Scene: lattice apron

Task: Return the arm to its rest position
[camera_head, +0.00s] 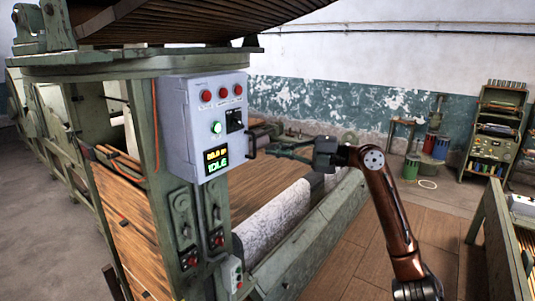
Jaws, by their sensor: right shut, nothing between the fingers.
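My right arm (390,210) reaches up from the lower right, its last part turned left. My right gripper (270,152) is shut and empty, with its fingertips just right of a grey control box (183,140). A dark handle on the box's right edge lies close to the fingertips; I cannot tell whether they touch. The box has red buttons, a lit green button, a dark switch and a display (216,161) reading "IDLE". My left gripper is not in view.
The box is fixed to a green machine post (145,130). A pale roller (275,217) lies below the gripper. Wooden floor (350,262) is open around the arm. A slatted bin (497,240) stands at the right, a shelf rack (495,125) and drums (440,147) at the back.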

